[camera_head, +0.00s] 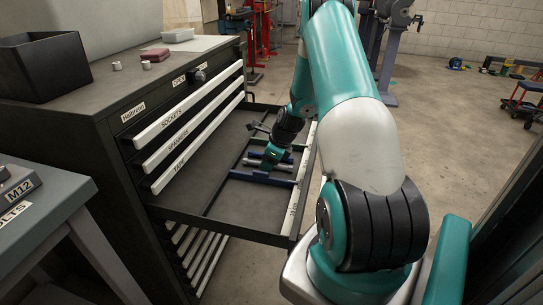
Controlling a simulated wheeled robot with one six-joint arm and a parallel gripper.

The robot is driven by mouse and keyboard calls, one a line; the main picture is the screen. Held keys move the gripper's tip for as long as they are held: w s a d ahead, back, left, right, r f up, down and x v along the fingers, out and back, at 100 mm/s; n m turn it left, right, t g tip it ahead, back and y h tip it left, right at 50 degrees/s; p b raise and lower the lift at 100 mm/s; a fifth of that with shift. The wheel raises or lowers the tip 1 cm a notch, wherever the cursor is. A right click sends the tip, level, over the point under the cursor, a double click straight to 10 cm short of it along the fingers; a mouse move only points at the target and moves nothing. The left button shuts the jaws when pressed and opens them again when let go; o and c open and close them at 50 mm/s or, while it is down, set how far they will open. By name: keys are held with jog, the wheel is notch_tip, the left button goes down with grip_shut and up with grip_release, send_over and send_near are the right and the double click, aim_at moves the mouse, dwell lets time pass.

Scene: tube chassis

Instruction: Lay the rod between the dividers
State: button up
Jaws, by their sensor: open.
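A drawer (228,208) of the dark cabinet is pulled open. Blue dividers (262,180) stand in it, towards its right side. A grey rod-like piece (283,167) lies among the blue dividers, just below my gripper. My gripper (270,160) points down into the drawer over this piece. It is open, though its fingers look very small here. I cannot tell whether the fingers touch the piece or stand around it. Part of the drawer behind the gripper is hidden by my arm.
The cabinet (120,90) has several shut drawers with white labelled fronts. A grey bench (60,205) stands at the lower left. The near left part of the drawer is clear.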

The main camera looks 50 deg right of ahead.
jog(key=p+v, duration=0.3)
jog(key=v, duration=1.4)
jog(key=shift+s, duration=0.2)
jog(key=shift+r, duration=0.1)
jog(key=w+a+r+n+y, duration=0.1)
jog(key=a+r+n, duration=0.2)
jog(key=a+n, duration=0.35)
jog(key=w+a+r+n+g, duration=0.1)
jog(key=w+a+r+n, duration=0.2)
jog(key=a, duration=0.6)
jog(key=a+r+n+y, duration=0.1)
jog(key=a+r+n, duration=0.2)
jog(key=a+n, duration=0.4)
jog(key=s+a+r+n+g, duration=0.2)
jog(key=s+a+n, duration=0.7)
jog(key=a+n, duration=0.2)
jog(key=s+a+r+n+g, duration=0.1)
jog(key=s+a+r+n, duration=0.2)
jog(key=s+a+n, duration=0.7)
notch_tip(320, 180, up, 14)
jog(key=w+n+p, duration=0.1)
jog(key=p, duration=1.3)
jog(key=shift+a+r+p, duration=0.2)
jog(key=shift+a+p, duration=0.1)
jog(key=shift+a, duration=0.15)
